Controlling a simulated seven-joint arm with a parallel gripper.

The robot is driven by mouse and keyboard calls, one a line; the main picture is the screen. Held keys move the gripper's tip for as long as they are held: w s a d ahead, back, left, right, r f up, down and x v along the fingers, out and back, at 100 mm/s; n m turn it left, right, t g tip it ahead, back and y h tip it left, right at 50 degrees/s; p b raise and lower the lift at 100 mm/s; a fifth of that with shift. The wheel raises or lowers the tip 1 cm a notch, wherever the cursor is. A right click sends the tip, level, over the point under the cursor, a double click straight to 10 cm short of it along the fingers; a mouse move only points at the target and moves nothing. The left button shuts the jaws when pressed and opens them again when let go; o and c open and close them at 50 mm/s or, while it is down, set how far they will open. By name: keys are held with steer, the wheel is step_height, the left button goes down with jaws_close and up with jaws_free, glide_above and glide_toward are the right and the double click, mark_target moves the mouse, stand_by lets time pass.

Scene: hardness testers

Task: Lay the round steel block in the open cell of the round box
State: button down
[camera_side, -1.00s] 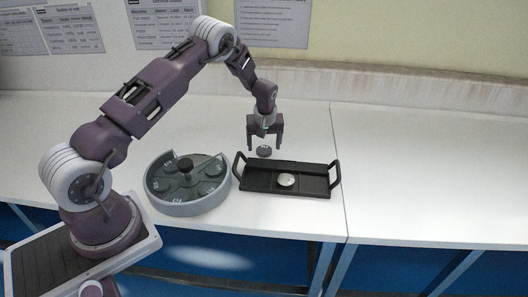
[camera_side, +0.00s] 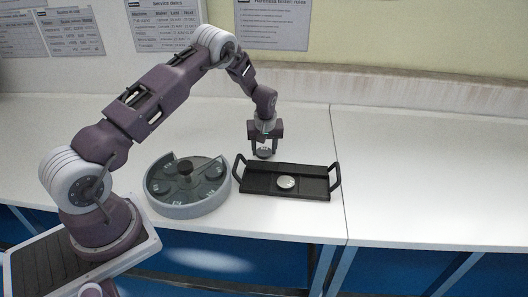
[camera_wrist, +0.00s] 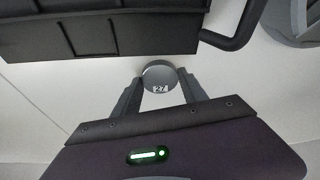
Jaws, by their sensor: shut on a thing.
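My gripper (camera_side: 265,151) is lowered behind the black tray and shut on a round grey block (camera_side: 264,153) at the table top. In the wrist view the block (camera_wrist: 160,76), marked "27", sits between the fingertips of my gripper (camera_wrist: 161,90). A second round block (camera_side: 286,182), shiny and silver, lies on the black tray (camera_side: 256,181). The round box (camera_side: 190,208) stands left of the tray, with a grey rim, a dark central knob and several round dark pieces with pale labels. Which cell is open I cannot tell clearly.
The black tray has raised handles at both ends and stands close in front of my gripper; it also shows in the wrist view (camera_wrist: 110,32). The round box's edge shows there too (camera_wrist: 292,20). The white table (camera_side: 430,170) is clear to the right.

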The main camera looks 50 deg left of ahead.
step_height(320, 180, up, 9)
step_height(320, 180, up, 3)
steer(key=n+g, duration=0.2)
steer(key=n, duration=0.7)
glide_above(196, 164)
steer(key=shift+y, duration=0.3)
steer(key=f, duration=1)
steer(key=shift+w+d, duration=0.1)
steer(key=shift+d, duration=0.3)
steer(key=shift+f, duration=0.15)
steer(key=c, duration=0.9)
jaws_free()
